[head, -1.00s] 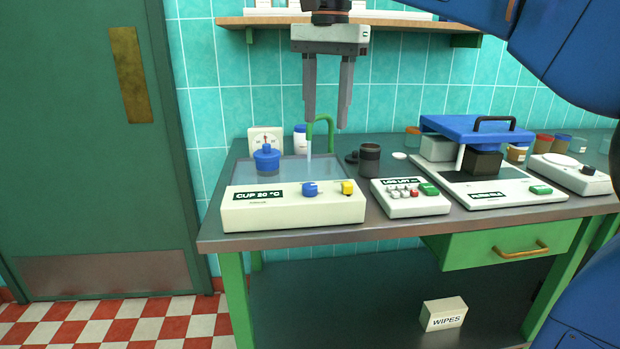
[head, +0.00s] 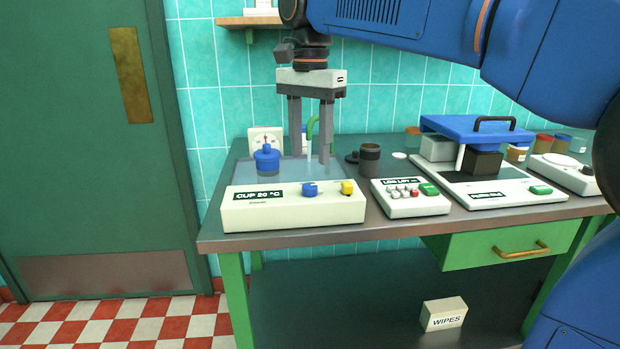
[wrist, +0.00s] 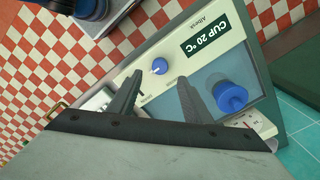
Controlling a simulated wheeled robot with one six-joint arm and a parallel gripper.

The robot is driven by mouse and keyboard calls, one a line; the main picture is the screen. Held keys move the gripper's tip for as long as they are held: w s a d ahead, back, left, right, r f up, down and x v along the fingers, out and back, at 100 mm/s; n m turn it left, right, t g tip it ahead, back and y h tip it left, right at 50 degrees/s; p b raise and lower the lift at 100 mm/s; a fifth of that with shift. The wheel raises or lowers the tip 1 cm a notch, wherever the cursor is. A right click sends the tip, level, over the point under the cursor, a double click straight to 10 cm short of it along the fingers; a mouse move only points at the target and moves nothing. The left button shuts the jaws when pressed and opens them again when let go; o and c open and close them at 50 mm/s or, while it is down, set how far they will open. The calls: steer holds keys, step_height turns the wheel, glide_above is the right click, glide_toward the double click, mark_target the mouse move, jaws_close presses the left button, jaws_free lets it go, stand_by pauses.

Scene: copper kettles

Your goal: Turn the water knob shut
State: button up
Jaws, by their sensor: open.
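The white unit labelled "CUP 20 °C" (head: 240,212) stands at the bench's left end. Its front panel has a blue knob (head: 309,189) and a yellow knob (head: 347,187); I cannot read which is the water knob. The blue knob also shows in the wrist view (wrist: 159,66), just beyond the fingertips; the yellow one is not clearly seen there. My gripper (head: 311,160) points down, open and empty, above the unit's tray behind the knobs, touching neither. A green spout (head: 313,124) behind the fingers has a pale stream below it.
A blue-capped piece (head: 267,159) stands on the tray, left of my fingers. A white dial box (head: 265,138) is behind it. A dark cup (head: 369,159) and a button box (head: 410,198) are to the right. The space in front of the knobs is clear.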

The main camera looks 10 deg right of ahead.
mark_target(310, 185)
step_height(310, 185, down, 7)
steer(key=shift+f, duration=0.15)
stand_by(0.4)
steer(key=c, duration=1.1)
